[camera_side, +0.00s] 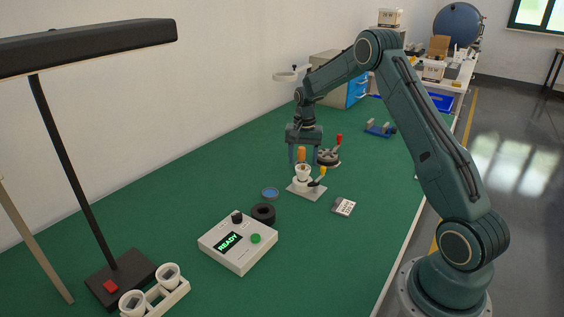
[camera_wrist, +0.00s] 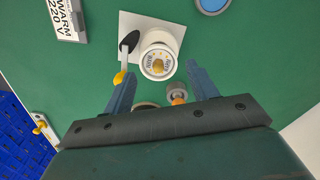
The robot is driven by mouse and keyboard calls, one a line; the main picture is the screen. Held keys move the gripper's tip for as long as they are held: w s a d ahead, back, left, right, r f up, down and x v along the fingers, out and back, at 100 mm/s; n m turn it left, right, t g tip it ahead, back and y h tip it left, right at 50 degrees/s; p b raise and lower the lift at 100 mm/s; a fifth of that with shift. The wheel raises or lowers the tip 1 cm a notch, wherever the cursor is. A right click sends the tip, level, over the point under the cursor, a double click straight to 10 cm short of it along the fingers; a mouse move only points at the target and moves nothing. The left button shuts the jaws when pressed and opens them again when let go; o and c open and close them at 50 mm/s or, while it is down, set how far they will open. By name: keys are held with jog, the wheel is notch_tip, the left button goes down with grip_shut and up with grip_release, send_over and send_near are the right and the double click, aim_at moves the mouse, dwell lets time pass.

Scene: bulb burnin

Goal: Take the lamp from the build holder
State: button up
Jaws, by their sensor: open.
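The lamp (camera_wrist: 145,50) is a white round piece with a printed top and a small brass-coloured tip, seen from above in the wrist view. It also shows in the side view (camera_side: 303,172), upright in the build holder. The build holder has a pale square base plate (camera_side: 305,191) and a clamp lever with a yellow tip (camera_side: 323,171). A black pad (camera_wrist: 130,40) of the clamp lies beside the lamp. My gripper (camera_side: 303,157) is open above the lamp. In the wrist view its fingers (camera_wrist: 158,72) point toward either side of the lamp. Contact cannot be told.
A red-handled round fixture (camera_side: 328,158) stands behind the holder. A blue dish (camera_side: 270,192), black ring (camera_side: 263,213), labelled block (camera_side: 343,206) and READY box (camera_side: 238,242) lie nearer. A two-cup rack (camera_side: 168,293) and black desk lamp (camera_side: 118,277) stand front left.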

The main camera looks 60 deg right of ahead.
jog(key=shift+s+f, duration=0.1)
jog(key=shift+f, duration=2.3)
jog(key=c, duration=0.7)
jog(key=shift+r, duration=0.2)
notch_tip(320, 180, up, 20)
jog(key=shift+f, duration=0.15)
notch_tip(320, 180, up, 4)
send_over(303, 165)
jog(key=shift+s+r, duration=0.1)
jog(key=shift+r, duration=0.1)
